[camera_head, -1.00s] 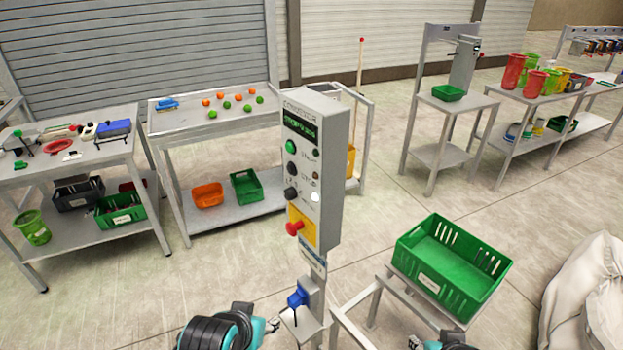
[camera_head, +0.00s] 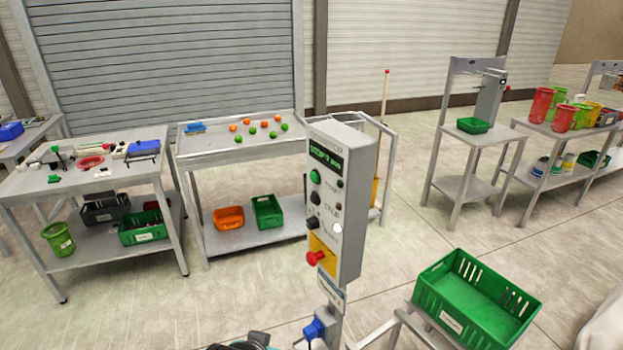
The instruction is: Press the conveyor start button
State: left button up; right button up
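The grey conveyor control box (camera_head: 348,205) stands on a post in the middle of the head view. Its green start button (camera_head: 315,176) is the upper one on the front face, below a display with green text (camera_head: 325,156). A black button (camera_head: 315,198) and a black knob (camera_head: 313,224) sit under it. A red emergency stop (camera_head: 316,258) is on a yellow plate at the bottom. Only a dark top part of my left arm shows at the bottom edge, below the box. Neither gripper's fingers are in view, and nothing touches the buttons.
A blue-plugged part (camera_head: 315,328) is on the post under the box. A green crate (camera_head: 474,300) stands on a frame at the lower right. Tables with tools (camera_head: 90,170) and with small balls (camera_head: 255,125) stand behind. Open floor lies to the left.

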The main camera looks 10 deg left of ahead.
pick_arm(q)
grip_shut()
dwell(1.3)
